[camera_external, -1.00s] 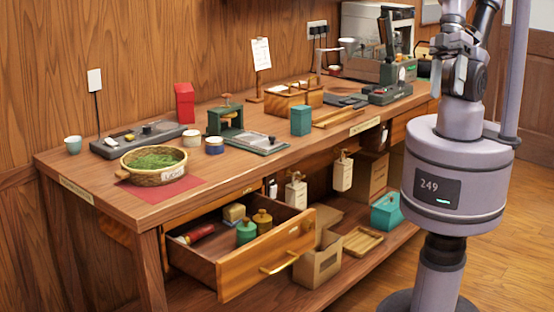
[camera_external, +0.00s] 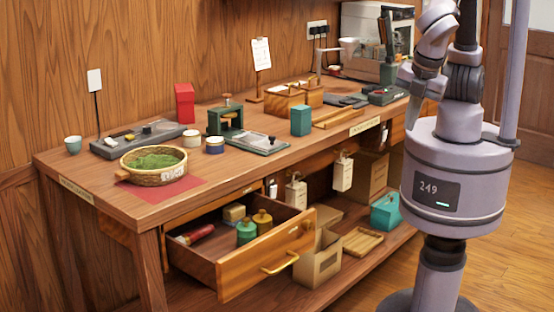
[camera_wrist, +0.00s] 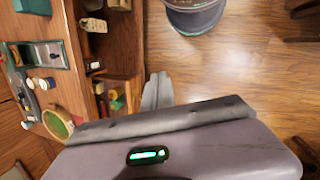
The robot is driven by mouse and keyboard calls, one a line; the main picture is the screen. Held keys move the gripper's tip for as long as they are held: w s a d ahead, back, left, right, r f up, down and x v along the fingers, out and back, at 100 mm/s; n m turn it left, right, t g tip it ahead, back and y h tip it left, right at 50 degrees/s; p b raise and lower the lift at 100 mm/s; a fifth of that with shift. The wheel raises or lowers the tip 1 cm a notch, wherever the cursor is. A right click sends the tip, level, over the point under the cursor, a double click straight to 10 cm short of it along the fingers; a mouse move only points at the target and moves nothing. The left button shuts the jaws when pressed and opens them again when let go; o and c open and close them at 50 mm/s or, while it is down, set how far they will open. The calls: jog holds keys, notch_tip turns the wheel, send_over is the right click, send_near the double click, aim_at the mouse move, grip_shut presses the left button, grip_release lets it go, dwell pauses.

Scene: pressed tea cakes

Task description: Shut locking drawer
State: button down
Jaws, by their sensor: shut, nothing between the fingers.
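The wooden drawer (camera_external: 252,270) under the left part of the bench is pulled far out. Its brass handle (camera_external: 280,263) is on its front, with a round lock-like fitting (camera_external: 307,227) near the front's right end. Inside lie a red-handled tool (camera_external: 196,234), a green jar (camera_external: 246,232), a brass-coloured jar (camera_external: 262,221) and a tan block (camera_external: 234,212). In the wrist view the open drawer (camera_wrist: 133,92) is left of my gripper (camera_wrist: 158,76), whose fingers are together and empty. In the external view my gripper is up by my column, apart from the drawer; its fingertips are unclear there.
An open cardboard box (camera_external: 318,265) stands on the lower shelf beside the drawer's right side. A wooden tray (camera_external: 362,241) and a teal box (camera_external: 386,211) are farther right. A basket of green leaves (camera_external: 155,160) sits on the bench above. The floor before the bench is clear.

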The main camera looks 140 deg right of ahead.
jog(key=w+d+f+n+g+h, duration=0.1)
jog(key=w+f+n+h, duration=0.35)
jog(key=f, duration=0.35)
jog(key=w+d+f+n+g+h, duration=0.2)
jog(key=w+f+n+h, duration=0.1)
jog(key=w+f, duration=0.3)
notch_tip(320, 180, down, 18)
jog(key=n+t+h+b, duration=0.1)
jog(key=n+t+h, duration=0.3)
jog(key=n+h, duration=0.35)
jog(key=d+b, duration=0.1)
jog(key=d, duration=1.2)
jog(key=shift+d+b, duration=0.4)
jog(key=d+b, duration=0.3)
jog(key=d, duration=1.6)
jog(key=shift+d, duration=0.25)
jog(key=shift+d+r, duration=0.1)
jog(key=shift+r, duration=0.15)
